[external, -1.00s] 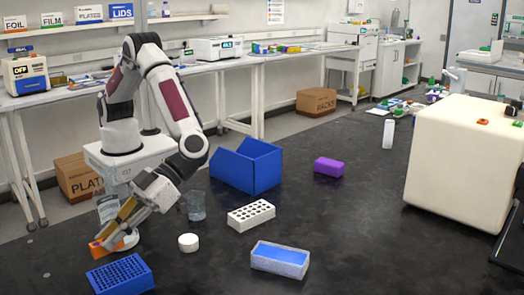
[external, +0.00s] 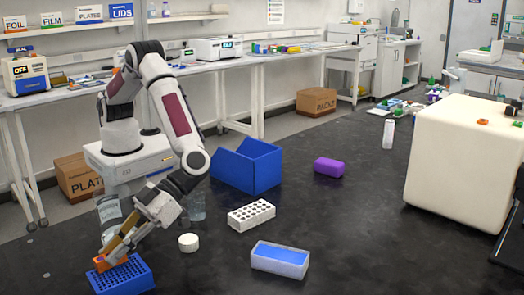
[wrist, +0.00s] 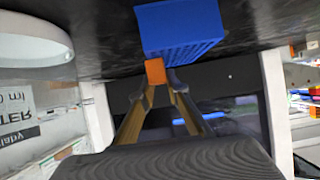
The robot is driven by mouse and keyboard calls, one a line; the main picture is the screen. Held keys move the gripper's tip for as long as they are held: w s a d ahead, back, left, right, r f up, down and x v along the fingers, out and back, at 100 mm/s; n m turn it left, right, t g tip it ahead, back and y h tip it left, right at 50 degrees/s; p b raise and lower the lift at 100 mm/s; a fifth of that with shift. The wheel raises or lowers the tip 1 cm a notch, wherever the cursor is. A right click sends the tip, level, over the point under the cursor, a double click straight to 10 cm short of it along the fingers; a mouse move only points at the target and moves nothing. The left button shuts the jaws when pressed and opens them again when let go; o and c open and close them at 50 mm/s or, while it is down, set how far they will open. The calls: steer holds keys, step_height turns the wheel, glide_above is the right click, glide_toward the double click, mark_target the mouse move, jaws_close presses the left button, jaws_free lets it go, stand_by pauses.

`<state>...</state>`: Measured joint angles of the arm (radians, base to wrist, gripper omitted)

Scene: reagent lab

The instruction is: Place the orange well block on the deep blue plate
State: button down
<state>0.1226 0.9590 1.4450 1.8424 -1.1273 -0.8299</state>
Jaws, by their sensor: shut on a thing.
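The orange well block (external: 108,262) is between the fingers of my gripper (external: 116,254), at the back edge of the deep blue plate (external: 125,279). The plate has rows of holes and lies flat at the front left of the dark bench. In the external view the block overlaps the plate's back left part; I cannot tell whether they touch. In the wrist view the orange block (wrist: 155,71) shows between the fingertips (wrist: 158,78), with the blue plate (wrist: 180,30) just beyond it. My fingers hide part of the block.
A round white lid (external: 188,243), a white rack with holes (external: 251,216) and a grey tray with blue inside (external: 280,262) stand to the right. A blue open box (external: 247,168), a clear beaker (external: 196,206) and a purple block (external: 328,166) are farther back. The bench's middle right is clear.

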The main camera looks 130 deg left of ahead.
steer(key=c, duration=2)
jaws_free()
steer(key=shift+f, duration=0.1)
steer(key=shift+a+r, duration=0.1)
steer(key=shift+r, duration=0.15)
steer(key=v, duration=1.1)
steer(key=shift+a+r, duration=0.15)
steer(key=shift+a, duration=0.2)
